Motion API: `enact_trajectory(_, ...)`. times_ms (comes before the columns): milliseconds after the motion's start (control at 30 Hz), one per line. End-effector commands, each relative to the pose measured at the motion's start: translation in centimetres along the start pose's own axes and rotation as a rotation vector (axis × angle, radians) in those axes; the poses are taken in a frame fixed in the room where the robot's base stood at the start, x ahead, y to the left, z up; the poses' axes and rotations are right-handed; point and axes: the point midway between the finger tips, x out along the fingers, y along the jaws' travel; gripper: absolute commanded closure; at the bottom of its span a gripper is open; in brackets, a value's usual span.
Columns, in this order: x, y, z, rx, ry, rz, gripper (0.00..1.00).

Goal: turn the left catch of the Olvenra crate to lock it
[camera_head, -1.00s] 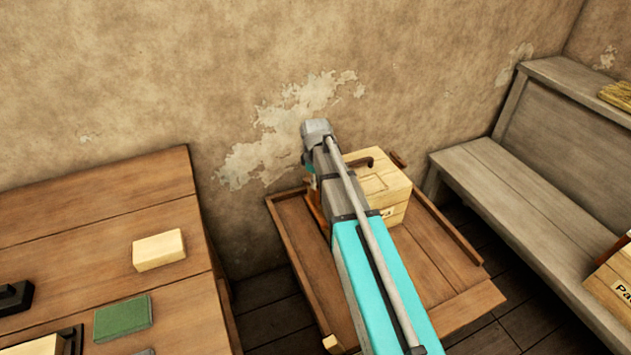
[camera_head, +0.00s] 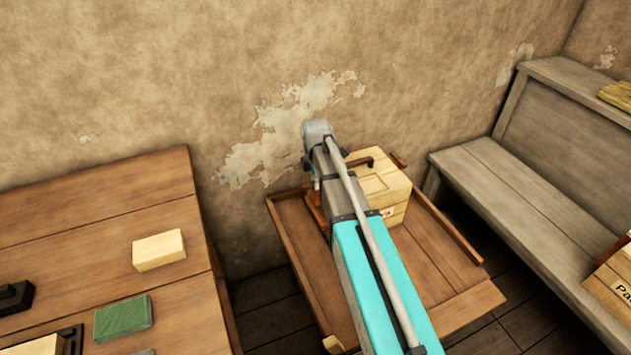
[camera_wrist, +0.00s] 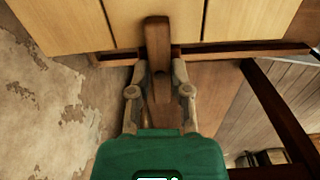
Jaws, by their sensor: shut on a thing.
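A pale wooden crate (camera_head: 392,188) stands on a brown wooden tray-like stand (camera_head: 455,295), partly hidden behind my arm. Its label is too small to read. In the wrist view the crate's plank side (camera_wrist: 80,25) fills the top, with a dark brown wooden catch (camera_wrist: 157,38) upright across its edge. My gripper (camera_wrist: 160,75) is shut on this catch, one finger on each side. In the head view my arm hides the gripper and its grip. A second dark wooden piece (camera_head: 398,160) shows at the crate's far right edge.
A wooden table (camera_head: 90,215) at left holds a pale block (camera_head: 159,250) and a green block (camera_head: 122,317). A grey bench (camera_head: 530,200) stands at right, with another labelled crate (camera_head: 612,285) at the picture's edge. The plaster wall is close behind the stand.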

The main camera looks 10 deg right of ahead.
Motion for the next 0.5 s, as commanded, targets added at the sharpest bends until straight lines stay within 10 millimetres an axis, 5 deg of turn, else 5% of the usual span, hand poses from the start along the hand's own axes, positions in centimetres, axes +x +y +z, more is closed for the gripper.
enact_trajectory(500, 0.01, -0.02, 0.03, -0.053, -0.001, 0.000, 1.00)
